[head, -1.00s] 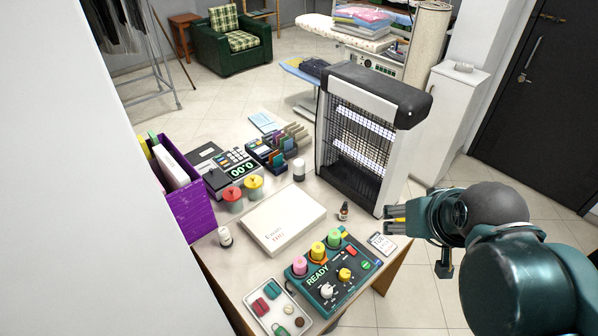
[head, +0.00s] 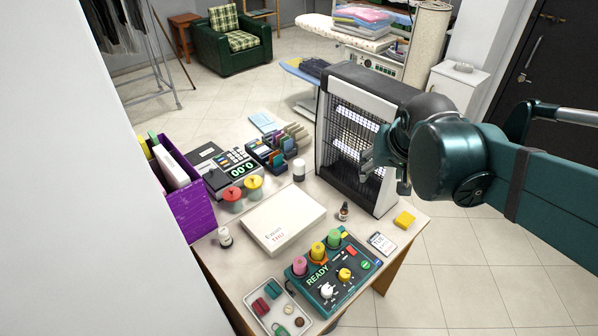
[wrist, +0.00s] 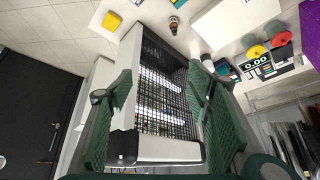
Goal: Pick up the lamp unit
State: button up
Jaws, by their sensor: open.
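The lamp unit (head: 345,97) is a tall box with a black top, white side panels and lit tubes behind a wire grille. It stands upright at the back right of the table. My gripper (head: 368,160) is open in front of its grille, at the right, and hides part of it. In the wrist view the lamp unit (wrist: 163,150) lies between the two spread green fingers of my gripper (wrist: 163,88). I cannot tell whether either finger touches it.
The table holds a white box (head: 283,219), a green control panel (head: 332,274), a small dark bottle (head: 343,211) and a yellow block (head: 404,219). A purple bin (head: 190,203) stands at the left. A white cabinet (head: 458,88) stands behind. Floor is clear at the right.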

jog(key=w+a+f, duration=0.3)
jog(key=w+a, duration=0.2)
jog(key=w, duration=0.6)
jog(key=m+g+h, duration=0.1)
jog(key=m, duration=0.1)
send_near(299, 165)
jog(key=x, duration=0.5)
jog(key=shift+w+d+f, duration=0.25)
jog(key=shift+w, duration=0.05)
jog(key=shift+w+a+f, duration=0.15)
jog(key=shift+a+f, duration=0.1)
jog(key=shift+f, duration=0.2)
jog(key=shift+x, duration=1.3)
jog(key=shift+a+x, duration=0.2)
jog(key=shift+x, duration=2.35)
